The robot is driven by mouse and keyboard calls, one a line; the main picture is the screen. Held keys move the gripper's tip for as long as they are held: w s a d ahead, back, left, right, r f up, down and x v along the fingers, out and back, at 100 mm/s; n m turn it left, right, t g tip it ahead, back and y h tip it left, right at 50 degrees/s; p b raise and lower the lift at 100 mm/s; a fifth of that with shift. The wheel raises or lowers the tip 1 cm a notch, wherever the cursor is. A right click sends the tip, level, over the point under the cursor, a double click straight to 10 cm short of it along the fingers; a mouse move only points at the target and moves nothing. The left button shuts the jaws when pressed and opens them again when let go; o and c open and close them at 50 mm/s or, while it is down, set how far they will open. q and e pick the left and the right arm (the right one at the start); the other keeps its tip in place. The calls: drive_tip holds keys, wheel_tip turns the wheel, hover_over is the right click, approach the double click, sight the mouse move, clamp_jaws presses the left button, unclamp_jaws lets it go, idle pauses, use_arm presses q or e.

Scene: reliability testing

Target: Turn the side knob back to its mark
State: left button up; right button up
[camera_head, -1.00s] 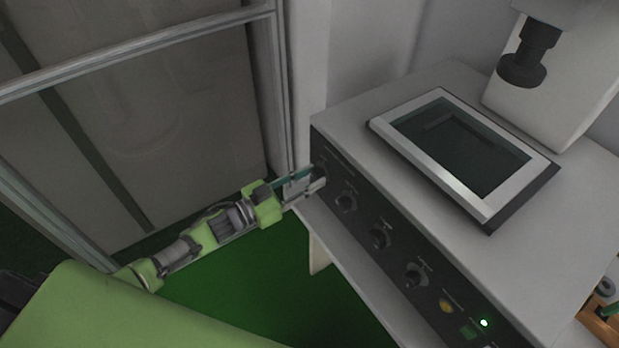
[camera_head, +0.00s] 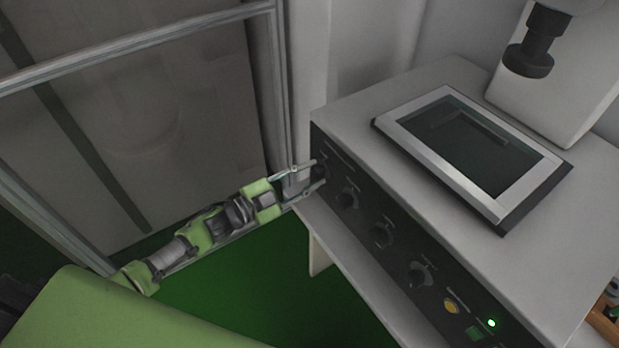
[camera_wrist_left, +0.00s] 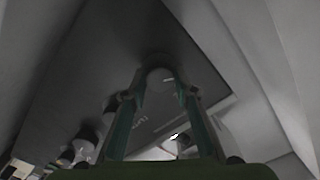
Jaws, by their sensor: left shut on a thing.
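The side knob (camera_wrist_left: 159,78) is a round dark knob at the far left end of the machine's black front panel. In the head view the knob (camera_head: 320,174) is partly covered by the fingers. My left gripper (camera_head: 318,174) reaches in from the left, its two fingers on either side of the knob. In the left wrist view the gripper (camera_wrist_left: 160,90) is shut on the knob, one fingertip at each side. The knob's mark is too small and dark to read. My right gripper is not in view.
More black knobs (camera_head: 383,236) line the panel, then a yellow button (camera_head: 452,307) and a lit green lamp (camera_head: 491,323). A framed screen (camera_head: 470,150) lies on the machine top. A metal-framed partition (camera_head: 140,130) stands at the left.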

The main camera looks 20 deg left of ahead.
use_arm(q)
drive_tip(key=m+b, duration=0.2)
drive_tip(key=m, duration=0.3)
drive_tip(key=shift+f+m, duration=0.1)
drive_tip(key=shift+m, duration=0.2)
drive_tip(key=m+b, duration=0.2)
drive_tip(key=m, duration=0.1)
drive_tip(key=shift+m+b, duration=0.8)
drive_tip(key=shift+m, duration=0.9)
drive_tip(key=o, duration=1.1)
drive_tip(key=v, duration=1.2)
drive_tip(key=shift+a, duration=0.1)
